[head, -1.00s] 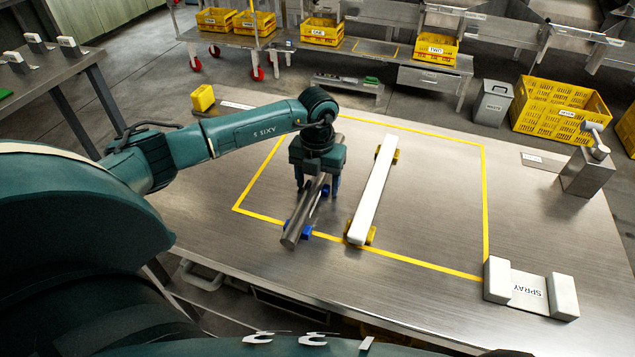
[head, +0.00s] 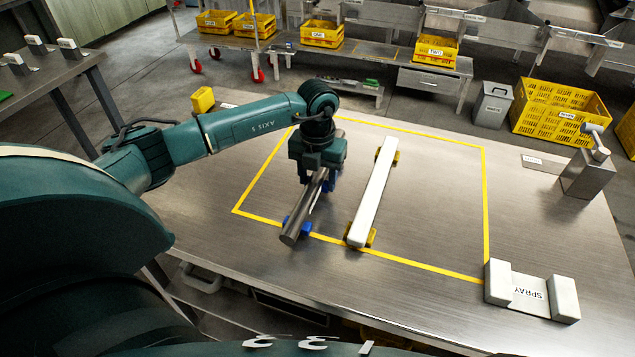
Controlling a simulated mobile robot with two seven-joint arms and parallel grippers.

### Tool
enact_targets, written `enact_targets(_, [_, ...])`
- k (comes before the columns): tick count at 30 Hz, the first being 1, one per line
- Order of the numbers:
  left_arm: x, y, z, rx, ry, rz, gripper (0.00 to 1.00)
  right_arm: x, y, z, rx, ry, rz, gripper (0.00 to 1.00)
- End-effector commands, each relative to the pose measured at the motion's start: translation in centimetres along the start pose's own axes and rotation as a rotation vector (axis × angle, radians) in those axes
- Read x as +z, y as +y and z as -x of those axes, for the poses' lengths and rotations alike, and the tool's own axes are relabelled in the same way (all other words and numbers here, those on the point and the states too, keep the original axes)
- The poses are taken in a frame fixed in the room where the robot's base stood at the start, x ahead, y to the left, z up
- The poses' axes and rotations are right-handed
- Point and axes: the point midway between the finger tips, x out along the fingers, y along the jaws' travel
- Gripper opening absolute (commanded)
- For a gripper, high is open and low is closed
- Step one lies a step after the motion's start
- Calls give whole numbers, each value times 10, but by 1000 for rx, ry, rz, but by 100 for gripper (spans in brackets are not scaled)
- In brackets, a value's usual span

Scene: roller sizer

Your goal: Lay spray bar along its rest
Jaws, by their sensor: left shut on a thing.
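A grey metal tube, which looks to be the spray bar (head: 293,231), lies slanted over blue supports (head: 303,229) on the steel table. My left gripper (head: 318,180) is above its far part, pointing down and shut on it. The gripper hides the tube's far end and most of the far support. The rest (head: 528,292) is a plate marked SPRAY between two pale upright blocks, at the table's near right. Nothing lies on it. My right gripper is not in view.
A long white bar (head: 371,192) lies on yellow supports (head: 371,236) just right of the tube. A yellow line frames this area. A metal block with a handle (head: 587,172) stands at the right. The table between the white bar and the rest is clear.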

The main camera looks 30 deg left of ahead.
Motion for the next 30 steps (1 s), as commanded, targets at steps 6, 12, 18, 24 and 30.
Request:
enact_targets(6, [1,0,46,-3,-7,-1,10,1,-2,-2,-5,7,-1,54])
enact_targets(12, [1,0,75,-2,-4,0,10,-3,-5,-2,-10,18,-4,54])
enact_targets(18, [0,0,83,-1,-3,-7,10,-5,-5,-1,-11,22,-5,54])
enact_targets(24, [-6,-8,90,-5,-3,-186,10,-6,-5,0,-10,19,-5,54])
enact_targets(30, [-19,-23,102,-8,-5,-618,10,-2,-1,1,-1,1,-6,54])
